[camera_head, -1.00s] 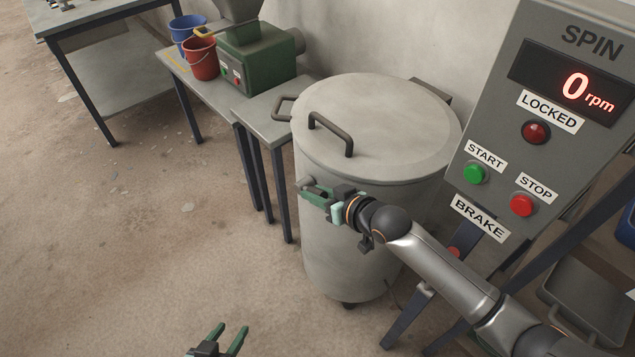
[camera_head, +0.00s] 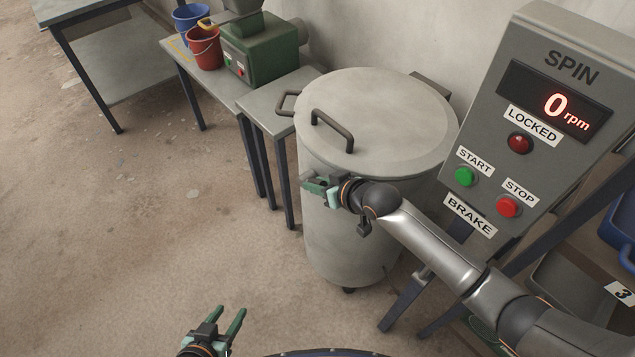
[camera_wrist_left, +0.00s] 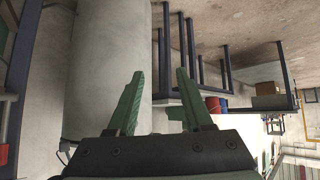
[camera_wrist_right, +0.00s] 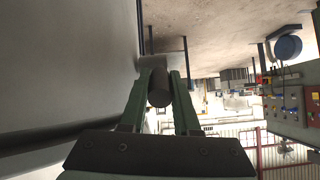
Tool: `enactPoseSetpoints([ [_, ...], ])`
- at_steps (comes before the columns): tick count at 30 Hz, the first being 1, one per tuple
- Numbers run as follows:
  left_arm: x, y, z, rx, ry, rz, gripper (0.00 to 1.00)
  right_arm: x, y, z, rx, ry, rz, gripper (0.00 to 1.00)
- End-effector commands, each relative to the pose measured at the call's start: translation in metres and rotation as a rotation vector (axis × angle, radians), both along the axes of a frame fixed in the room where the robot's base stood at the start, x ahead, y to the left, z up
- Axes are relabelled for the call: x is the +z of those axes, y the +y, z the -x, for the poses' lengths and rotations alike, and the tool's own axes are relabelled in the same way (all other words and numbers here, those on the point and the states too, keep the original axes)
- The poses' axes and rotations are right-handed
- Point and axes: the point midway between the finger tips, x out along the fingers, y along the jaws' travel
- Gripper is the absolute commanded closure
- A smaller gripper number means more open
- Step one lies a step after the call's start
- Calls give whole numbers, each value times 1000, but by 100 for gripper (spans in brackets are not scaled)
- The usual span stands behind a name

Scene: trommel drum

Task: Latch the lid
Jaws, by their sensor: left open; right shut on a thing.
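The grey drum (camera_head: 345,235) stands upright with its round lid (camera_head: 395,110) closed on top. The lid carries a dark bar handle (camera_head: 333,131). My right gripper (camera_head: 312,186) is at the drum's front left side, just below the lid rim. It is shut on a grey cylindrical knob, the latch (camera_wrist_right: 159,88), which shows between its fingers in the right wrist view. The gripper hides most of the latch in the head view. My left gripper (camera_head: 226,318) is open and empty, low in front of the drum and apart from it.
A panel marked SPIN (camera_head: 535,110) stands at the right, reading 0 rpm, with a red LOCKED lamp (camera_head: 519,143), green START and red STOP buttons. A small side table (camera_head: 280,100) touches close to the drum's left. The floor at left is clear.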

Motion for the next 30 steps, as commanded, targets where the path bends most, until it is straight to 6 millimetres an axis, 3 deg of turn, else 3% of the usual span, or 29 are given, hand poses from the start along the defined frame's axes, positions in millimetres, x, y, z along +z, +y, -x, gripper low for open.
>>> enactPoseSetpoints([
  [5, 1, -2, -9, -44, -37, -44, 68, -1, 0, 0, 1, 1, 0, 100],
  [8, 5, -8, -31, -147, -138, -153, 79, -1, 0, 0, 1, 1, 0, 100],
  [13, 25, -31, -87, -454, -446, -507, 99, 0, 0, 0, 0, 2, -1, 100],
  [18, 50, -68, -133, -784, -813, -941, 100, 0, 0, 0, 0, 2, -1, 100],
  [21, 62, -90, -150, -960, -1036, -1202, 100, 0, 0, 0, 0, 2, -1, 100],
  [25, 70, -114, -162, -1152, -1313, -1514, 100, 0, 0, 0, 0, 1, -1, 100],
  [30, 69, -131, -164, -1314, -1592, -1800, 100, 0, 0, 0, 0, 1, -1, 100],
])
